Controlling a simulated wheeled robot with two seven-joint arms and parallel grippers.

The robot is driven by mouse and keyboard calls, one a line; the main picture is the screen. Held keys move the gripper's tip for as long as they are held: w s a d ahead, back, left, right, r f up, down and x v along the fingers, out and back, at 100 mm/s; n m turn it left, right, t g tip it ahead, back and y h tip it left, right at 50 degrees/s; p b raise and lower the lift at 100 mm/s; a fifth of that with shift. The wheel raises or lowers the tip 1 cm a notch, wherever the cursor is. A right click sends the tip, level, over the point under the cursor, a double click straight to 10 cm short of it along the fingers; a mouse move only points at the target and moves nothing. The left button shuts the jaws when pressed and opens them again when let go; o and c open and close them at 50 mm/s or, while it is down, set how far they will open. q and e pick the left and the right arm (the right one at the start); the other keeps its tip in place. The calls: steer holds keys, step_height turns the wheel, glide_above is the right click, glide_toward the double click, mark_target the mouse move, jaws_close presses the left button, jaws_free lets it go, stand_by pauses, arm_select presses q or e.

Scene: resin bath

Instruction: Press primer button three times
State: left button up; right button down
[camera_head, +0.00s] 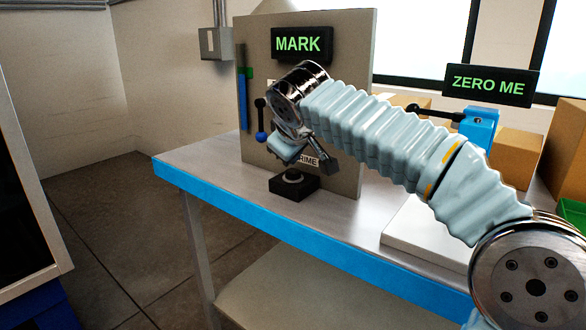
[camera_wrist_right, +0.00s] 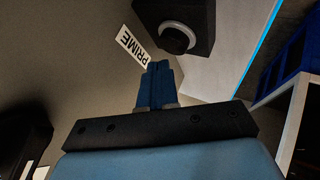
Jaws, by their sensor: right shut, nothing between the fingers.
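The primer button is a round cap with a pale ring on a black box (camera_head: 293,188), standing on the bench at the foot of the grey panel. A white PRIME label (camera_head: 306,160) is on the panel just above it. In the right wrist view the black box (camera_wrist_right: 190,15) is at the top, with the label (camera_wrist_right: 132,44) beside it. My right gripper (camera_wrist_right: 158,66) is shut and empty, its blue fingers pointing toward the label and button, apart from the button. In the head view it is above the button, partly hidden by my wrist. My left gripper is not in view.
The grey panel (camera_head: 345,120) carries a MARK display (camera_head: 302,44), a blue-knobbed lever (camera_head: 261,120) and a blue-green gauge (camera_head: 243,100). A ZERO ME sign (camera_head: 488,84) and a blue clamp-like device (camera_head: 480,128) are on the right. The bench's left end (camera_head: 205,160) is clear.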

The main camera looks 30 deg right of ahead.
mark_target(292, 173)
steer(key=shift+r, duration=0.1)
step_height(292, 173, up, 5)
steer(key=p, duration=0.5)
stand_by(2.4)
step_height(292, 173, up, 4)
steer(key=shift+f, duration=0.15)
steer(key=shift+f, duration=0.15)
